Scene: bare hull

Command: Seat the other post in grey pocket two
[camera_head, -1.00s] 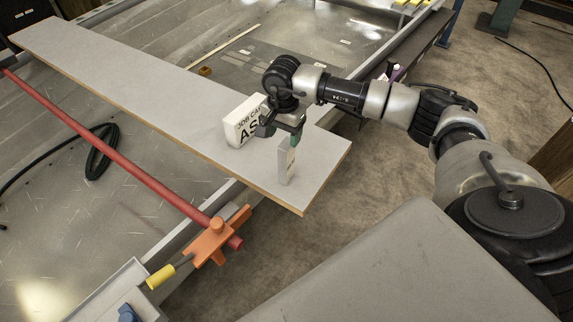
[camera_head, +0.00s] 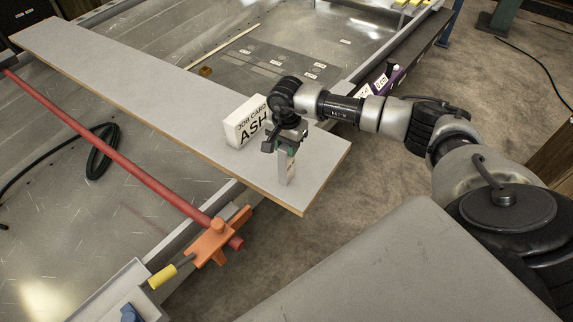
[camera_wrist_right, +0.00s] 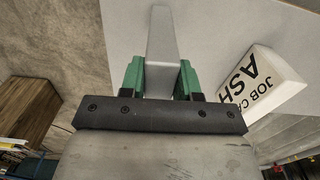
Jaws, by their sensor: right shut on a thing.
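My right gripper (camera_head: 286,152) is over the near end of the long grey board (camera_head: 160,88). Its green fingers are shut on an upright pale grey post (camera_head: 287,172), which appears to stand on the board. In the right wrist view the post (camera_wrist_right: 162,45) sits between the two green fingers (camera_wrist_right: 161,80). A dark grey panel (camera_head: 262,62) with several small white labels lies beyond the board; the labels are too small to read, so I cannot tell which spot is pocket two. My left gripper is not in view.
A white job card block reading ASH (camera_head: 245,125) stands close beside my right gripper. A red bar (camera_head: 110,150) with an orange clamp (camera_head: 213,240) runs left of the board. A purple labelled thing (camera_head: 391,80) lies behind my right arm. The board's far stretch is clear.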

